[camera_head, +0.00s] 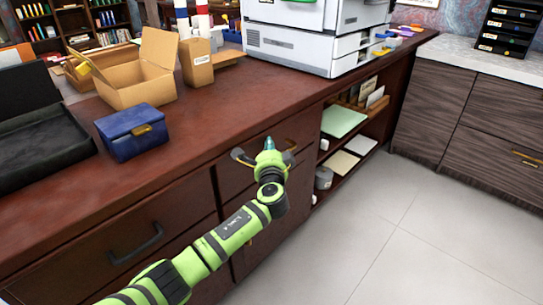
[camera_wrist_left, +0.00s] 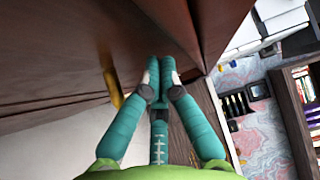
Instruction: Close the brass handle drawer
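The brass handle (camera_wrist_left: 112,88) shows in the left wrist view as a gold bar on a dark wooden front, left of my fingers. My left gripper (camera_head: 269,143) is at the front of the brown desk, over the drawer front (camera_head: 232,178). In the left wrist view its teal fingers (camera_wrist_left: 160,68) meet at the tips, with nothing visible between them. They are close to the wood; I cannot tell whether they touch it. My arm and gripper hide part of the drawer, and how far it stands out is unclear. My right gripper is not in view.
On the desk top (camera_head: 215,115) are a blue box (camera_head: 132,133), an open cardboard box (camera_head: 135,75), a black tray (camera_head: 35,130) and a white printer (camera_head: 305,35). A drawer with a black handle (camera_head: 137,246) is at left. Open shelves (camera_head: 345,145) are at right; the floor (camera_head: 410,235) is clear.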

